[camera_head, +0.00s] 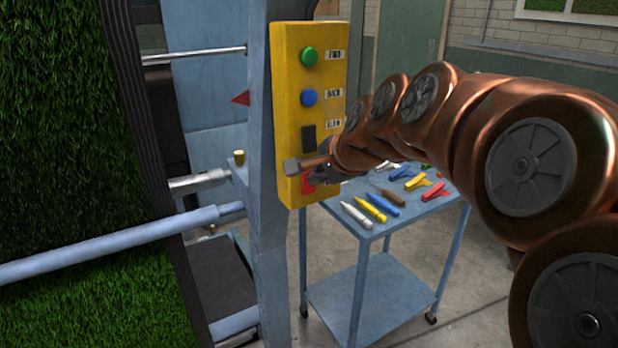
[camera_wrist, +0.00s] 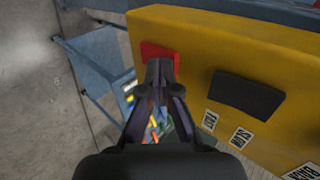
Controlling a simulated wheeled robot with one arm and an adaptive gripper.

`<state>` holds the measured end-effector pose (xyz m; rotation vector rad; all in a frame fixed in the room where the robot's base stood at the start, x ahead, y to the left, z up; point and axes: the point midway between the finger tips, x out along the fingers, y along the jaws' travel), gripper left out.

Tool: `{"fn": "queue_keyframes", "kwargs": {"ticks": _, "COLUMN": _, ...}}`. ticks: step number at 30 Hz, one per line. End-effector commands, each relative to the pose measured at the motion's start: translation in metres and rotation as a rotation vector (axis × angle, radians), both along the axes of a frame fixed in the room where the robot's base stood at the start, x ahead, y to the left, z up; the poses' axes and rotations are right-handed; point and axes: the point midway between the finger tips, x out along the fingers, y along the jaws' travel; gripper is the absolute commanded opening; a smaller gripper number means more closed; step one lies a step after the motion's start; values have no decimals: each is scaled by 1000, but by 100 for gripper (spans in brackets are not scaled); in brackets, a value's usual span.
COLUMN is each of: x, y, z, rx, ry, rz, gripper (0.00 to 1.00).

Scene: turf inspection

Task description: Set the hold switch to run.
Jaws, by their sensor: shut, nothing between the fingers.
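The yellow control box (camera_head: 290,120) is on a blue-grey post. It carries a green button (camera_head: 309,56), a blue button (camera_head: 309,97), a black switch (camera_head: 308,138) and a red switch (camera_head: 307,184) at the bottom. In the wrist view, my fingertips (camera_wrist: 159,66) overlap the red switch (camera_wrist: 148,52); touching cannot be told. The black switch (camera_wrist: 247,95) is to their right.
A blue cart (camera_head: 370,285) with several coloured tools stands behind and below the box. A turf roll (camera_head: 70,120) and a blue bar (camera_head: 110,245) are at the left. My arm reaches in from the right. Open floor shows at the lower right.

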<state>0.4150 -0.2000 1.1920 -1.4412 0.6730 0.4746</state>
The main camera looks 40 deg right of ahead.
Motion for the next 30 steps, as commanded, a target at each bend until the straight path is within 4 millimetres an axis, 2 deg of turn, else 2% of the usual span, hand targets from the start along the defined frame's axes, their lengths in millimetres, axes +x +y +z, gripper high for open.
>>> {"fn": "queue_keyframes", "kwargs": {"ticks": 1, "x": -1, "y": -5, "z": 1, "rx": 2, "ry": 19, "rz": -11, "gripper": 0}}
{"fn": "queue_keyframes", "kwargs": {"ticks": 10, "x": -1, "y": -4, "z": 1, "rx": 3, "ry": 14, "rz": -9, "gripper": 0}}
{"fn": "queue_keyframes", "kwargs": {"ticks": 22, "x": -1, "y": -4, "z": 15, "rx": 2, "ry": 12, "rz": -10, "gripper": 0}}
{"fn": "queue_keyframes", "kwargs": {"ticks": 30, "x": -1, "y": -4, "z": 16, "rx": 3, "ry": 13, "rz": -9, "gripper": 0}}
